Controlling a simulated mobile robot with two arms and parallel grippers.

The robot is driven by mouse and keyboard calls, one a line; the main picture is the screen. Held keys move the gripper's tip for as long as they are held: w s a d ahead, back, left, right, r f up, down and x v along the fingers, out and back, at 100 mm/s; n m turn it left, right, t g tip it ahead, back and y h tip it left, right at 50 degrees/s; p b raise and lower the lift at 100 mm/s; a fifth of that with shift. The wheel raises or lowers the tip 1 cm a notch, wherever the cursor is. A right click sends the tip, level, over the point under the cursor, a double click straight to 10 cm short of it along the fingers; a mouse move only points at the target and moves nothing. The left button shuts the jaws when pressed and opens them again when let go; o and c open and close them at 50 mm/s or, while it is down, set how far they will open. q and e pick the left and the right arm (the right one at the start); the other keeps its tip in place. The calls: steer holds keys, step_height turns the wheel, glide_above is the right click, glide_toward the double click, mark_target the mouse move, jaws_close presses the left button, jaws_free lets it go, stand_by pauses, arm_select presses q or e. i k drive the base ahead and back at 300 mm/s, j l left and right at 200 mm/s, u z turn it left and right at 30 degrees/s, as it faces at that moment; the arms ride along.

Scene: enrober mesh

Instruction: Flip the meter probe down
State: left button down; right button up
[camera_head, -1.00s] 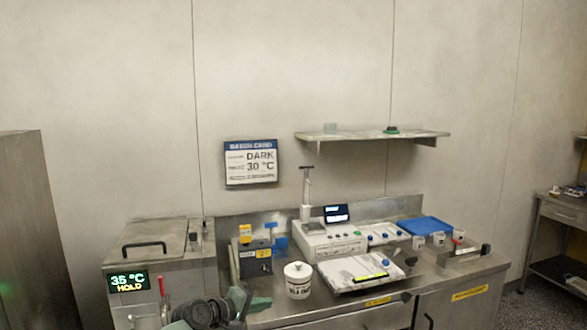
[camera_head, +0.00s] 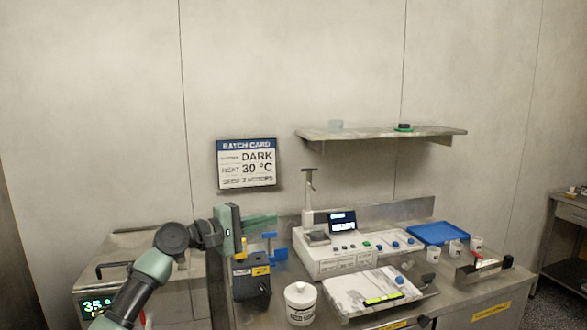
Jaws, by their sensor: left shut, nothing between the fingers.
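The white meter (camera_head: 335,262) stands on the steel counter, with a small lit screen (camera_head: 342,222) and several knobs on its front. A thin upright post with a short crossbar on top, which looks like the probe (camera_head: 308,190), rises at the meter's back left corner. My left gripper (camera_head: 276,218) is raised to the left of the post, fingers shut and empty, pointing right. It is above the black box with blue parts and appears apart from the post. My right gripper is not in view.
A black box (camera_head: 250,277) with blue parts (camera_head: 275,250) stands left of the meter. A white tub (camera_head: 300,303), a white tray (camera_head: 372,290), a blue tray (camera_head: 437,233) and white cups crowd the counter. A shelf (camera_head: 380,134) hangs above; the wall above is clear.

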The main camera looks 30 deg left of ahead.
mark_target(309, 187)
steer(key=i+j, duration=1.25)
